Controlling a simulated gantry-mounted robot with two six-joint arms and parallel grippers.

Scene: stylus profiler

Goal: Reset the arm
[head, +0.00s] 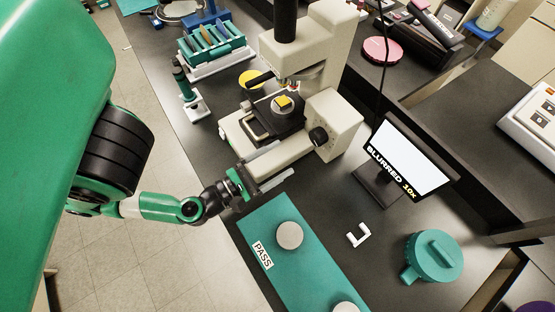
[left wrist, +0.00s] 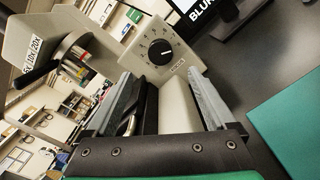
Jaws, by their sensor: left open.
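The beige profiler (head: 340,118) stands on the dark bench, with a black stage and a small yellow sample (head: 284,102) on it. A black knob (head: 318,135) is on its side; the left wrist view shows a black dial (left wrist: 160,52) with white marks on the beige body. A turret part (left wrist: 75,55) with a black lever and a magnification label is at upper left there. My left gripper (head: 284,160) is open, its fingers pointing toward the front of the profiler base. The beige base (left wrist: 178,105) shows between the fingers; contact cannot be told. My right gripper is out of view.
A monitor (head: 410,155) reads "BLURRED 10x". A teal mat (head: 300,262) with a "PASS" label and grey discs lies in front. A white bracket (head: 358,235) and a teal lidded container (head: 435,255) are at right. A teal rack (head: 215,45) stands behind left.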

